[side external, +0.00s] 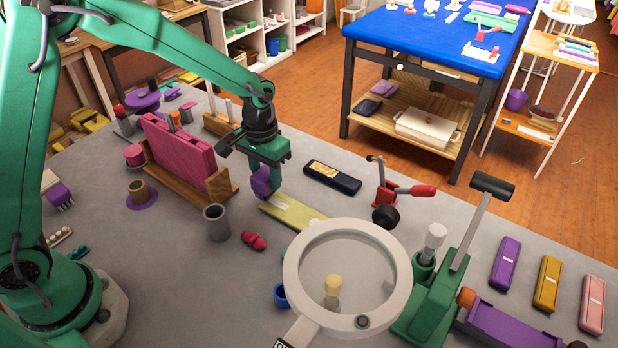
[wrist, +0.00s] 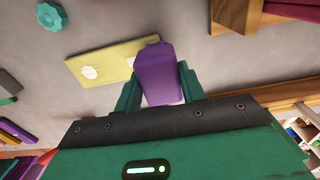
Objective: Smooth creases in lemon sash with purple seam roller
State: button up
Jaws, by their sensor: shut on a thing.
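The lemon sash (side external: 283,210) lies flat on the grey table as a pale yellow strip, its right end close to the magnifier's rim. It also shows in the wrist view (wrist: 90,68), with a whitish patch on it. My gripper (side external: 266,168) is shut on the purple seam roller (side external: 262,183), which points down at the sash's near-left end. In the wrist view the purple roller (wrist: 160,72) sits between the green fingers and overlaps the sash's edge. I cannot tell whether the roller touches the sash. Creases are too small to make out.
A pink panel in a wooden stand (side external: 180,150) stands left of my gripper. A grey cup (side external: 216,222) and red piece (side external: 254,240) are in front. A dark case (side external: 332,177) lies behind the sash; a large magnifier (side external: 292,272) stands at its right.

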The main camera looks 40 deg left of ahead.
jog(key=shift+f, duration=0.85)
dwell(0.7)
jog(key=shift+d, duration=0.15)
dwell(0.3)
jog(key=shift+d+r, duration=0.1)
jog(key=shift+d, duration=2.05)
jog(key=shift+d, duration=2.15)
jog(key=shift+d, duration=0.15)
jog(key=shift+d, duration=2.1)
jog(key=shift+d, duration=0.1)
